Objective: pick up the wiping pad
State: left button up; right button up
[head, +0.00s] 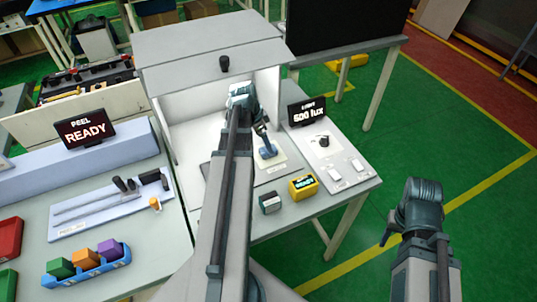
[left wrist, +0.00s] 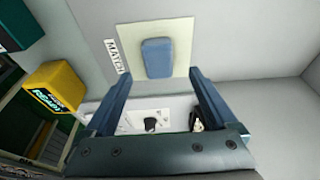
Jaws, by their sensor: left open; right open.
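The wiping pad looks to be the blue rounded block (left wrist: 157,57) lying flat on a cream square (left wrist: 182,33) in the left wrist view. In the head view the blue pad (head: 267,151) lies on the bench at the front of the white booth, partly hidden by my left gripper. My left gripper (head: 262,130) is open above the pad; in the left wrist view its two fingers (left wrist: 158,78) point toward the pad with nothing between them. My right gripper (head: 397,226) is open and empty over the green floor at the right, away from the bench.
A yellow box (head: 303,186) and a dark box (head: 270,203) stand at the bench front. A panel with a dark knob (head: 323,142) and a "500 lux" display (head: 307,110) are to the right. The booth's walls and roof (head: 210,45) enclose the area behind my left gripper.

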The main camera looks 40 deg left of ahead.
pick_arm(q)
jog(key=shift+b+x, duration=2.55)
jog(key=shift+x, duration=0.1)
jog(key=shift+s+d, duration=0.1)
jog(key=c, duration=1.4)
